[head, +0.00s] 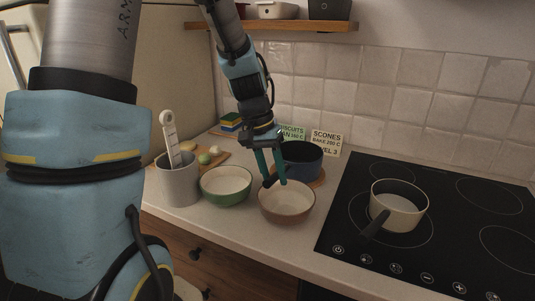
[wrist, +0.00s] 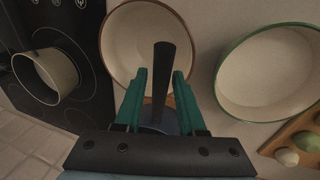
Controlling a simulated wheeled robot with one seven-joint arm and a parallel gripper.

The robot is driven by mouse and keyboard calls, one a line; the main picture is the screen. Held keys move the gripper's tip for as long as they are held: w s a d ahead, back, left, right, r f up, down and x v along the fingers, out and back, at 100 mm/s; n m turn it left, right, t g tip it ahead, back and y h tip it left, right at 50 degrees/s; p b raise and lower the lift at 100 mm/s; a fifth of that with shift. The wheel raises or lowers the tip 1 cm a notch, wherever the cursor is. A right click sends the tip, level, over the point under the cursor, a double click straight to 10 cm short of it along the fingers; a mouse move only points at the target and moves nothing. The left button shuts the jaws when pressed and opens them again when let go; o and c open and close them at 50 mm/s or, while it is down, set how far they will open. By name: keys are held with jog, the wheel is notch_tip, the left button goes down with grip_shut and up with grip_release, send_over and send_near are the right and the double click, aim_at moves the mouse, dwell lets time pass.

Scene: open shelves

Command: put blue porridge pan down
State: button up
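The blue porridge pan (head: 302,160) stands upright on a round wooden board (head: 319,182) on the counter, behind the brown bowl. Its dark handle (wrist: 163,70) points toward the front, over the brown bowl. My gripper (head: 272,182) is at the handle, in front of the pan. In the wrist view my gripper (wrist: 160,80) is open, with a finger on each side of the handle and a visible gap at both sides. Most of the pan is hidden under the gripper there; only a bit of blue (wrist: 158,128) shows.
A brown bowl (head: 287,214) and a green bowl (head: 226,199) stand close in front and left. A grey utensil pot (head: 180,186) is further left. Recipe cards (head: 326,143) stand behind. A cream pan (head: 400,222) sits on the black hob (head: 345,255). A shelf (head: 290,26) hangs above.

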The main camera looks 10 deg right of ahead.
jog(key=b+v, duration=0.1)
jog(key=v, duration=0.8)
jog(key=s+a+f+n+t+y, duration=0.1)
jog(key=a+f+n, duration=0.2)
jog(key=a, duration=0.7)
jog(key=s+a+f+n+t+y, duration=0.1)
jog(key=a+f, duration=0.4)
jog(key=a, duration=0.5)
jog(key=shift+s+a+f+n+t, duration=0.15)
jog(key=shift+s+a+n+t, duration=0.3)
jog(key=shift+s+n, duration=0.6)
jog(key=shift+w+d, duration=0.1)
jog(key=shift+w, duration=0.15)
